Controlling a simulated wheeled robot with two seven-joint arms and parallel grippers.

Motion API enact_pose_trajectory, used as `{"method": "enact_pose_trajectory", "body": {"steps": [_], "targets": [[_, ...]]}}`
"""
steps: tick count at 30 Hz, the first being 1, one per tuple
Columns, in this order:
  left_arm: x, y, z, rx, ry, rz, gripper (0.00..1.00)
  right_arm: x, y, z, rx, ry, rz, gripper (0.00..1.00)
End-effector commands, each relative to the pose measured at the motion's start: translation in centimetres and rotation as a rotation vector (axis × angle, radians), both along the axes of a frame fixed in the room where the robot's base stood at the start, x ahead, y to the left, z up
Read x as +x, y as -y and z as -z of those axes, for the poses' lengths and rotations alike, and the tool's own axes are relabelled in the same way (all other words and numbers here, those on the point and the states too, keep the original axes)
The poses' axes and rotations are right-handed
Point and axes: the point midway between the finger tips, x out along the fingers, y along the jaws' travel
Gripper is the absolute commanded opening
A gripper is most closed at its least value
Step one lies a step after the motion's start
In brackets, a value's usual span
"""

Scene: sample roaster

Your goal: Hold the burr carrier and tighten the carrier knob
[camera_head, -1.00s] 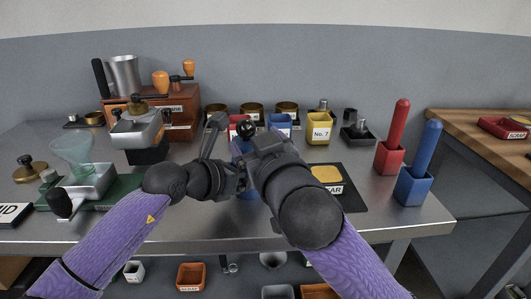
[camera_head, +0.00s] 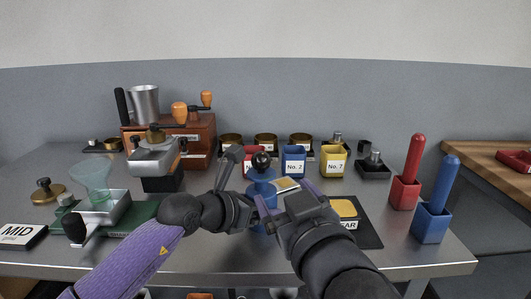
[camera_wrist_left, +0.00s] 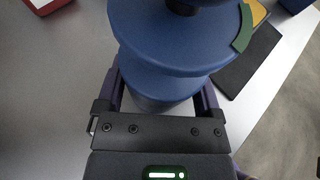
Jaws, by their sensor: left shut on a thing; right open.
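The blue burr carrier (camera_head: 262,187) stands upright near the front middle of the table. Its round black carrier knob (camera_head: 261,161) is on top. My left gripper (camera_head: 252,212) is shut on the carrier's body from the left. In the left wrist view the blue carrier (camera_wrist_left: 165,50) sits between the two fingers of my left gripper (camera_wrist_left: 160,95), with a green patch on its rim and the dark knob cut off at the top edge. My right gripper (camera_head: 285,197) is open and empty, just right of the carrier and below knob height. It partly hides the carrier's lower right side.
Behind stand a red bin (camera_head: 253,161), a blue No. 2 bin (camera_head: 293,161) and a yellow No. 7 bin (camera_head: 333,161). A dark mat (camera_head: 368,235) lies right of my right gripper. Red (camera_head: 405,192) and blue (camera_head: 432,222) holders stand farther right. A grinder (camera_head: 154,157) is at left.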

Motion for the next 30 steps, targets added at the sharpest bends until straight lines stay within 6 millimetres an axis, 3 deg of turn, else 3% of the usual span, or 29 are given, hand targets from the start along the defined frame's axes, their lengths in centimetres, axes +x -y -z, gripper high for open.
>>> {"method": "enact_pose_trajectory", "body": {"steps": [1, 3, 11, 21, 26, 28, 30], "targets": [[0.0, 0.0, -0.1, -0.001, 0.001, 0.000, 0.87, 0.0, 0.0, 0.0, 0.000, 0.000, 0.000, 0.86], [0.0, 0.0, -0.1, -0.001, 0.001, 0.000, 1.00, 0.0, 0.0, 0.0, 0.000, 0.000, 0.000, 0.86], [-0.2, -0.3, -0.1, 0.000, 0.001, -0.001, 1.00, 0.0, 0.0, 0.0, 0.000, 0.000, 0.000, 0.86], [-5.5, -6.0, -3.3, 0.002, 0.004, -0.002, 1.00, 0.0, 0.0, 0.0, 0.000, 0.000, 0.000, 0.86], [-7.1, -7.7, -4.3, 0.001, 0.001, -0.002, 1.00, 0.0, 0.0, 0.0, 0.000, 0.000, 0.000, 0.86], [-7.5, -8.0, -5.0, 0.000, 0.004, -0.001, 1.00, -0.1, 0.0, -0.5, 0.000, 0.003, 0.000, 0.86], [-7.8, -8.1, -6.9, 0.000, 0.014, -0.001, 1.00, -0.3, 0.0, -2.3, 0.000, 0.014, 0.000, 0.86]]}}
